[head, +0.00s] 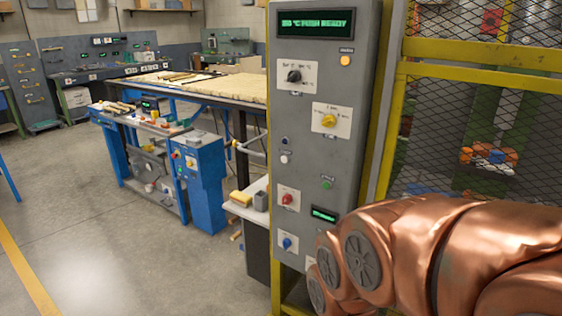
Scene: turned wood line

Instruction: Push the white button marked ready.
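A tall grey control panel (268,110) stands in the middle of the head view. A small round white button (285,158) is on its left side, below a small dark blue dot. The label by the white button is too small to read. The green display (315,23) at the panel's top seems to end in "PUSH READY". My copper-coloured arm comes in from the lower right and covers the panel's lower right part. My gripper does not show, so its state and its distance from the button are hidden.
The panel also bears a black knob (294,76), a yellow knob (329,120), an amber button (346,61), a green button (326,184), a red knob (288,199) and a blue knob (287,243). A yellow-framed mesh fence (470,50) stands right. Floor at left is clear.

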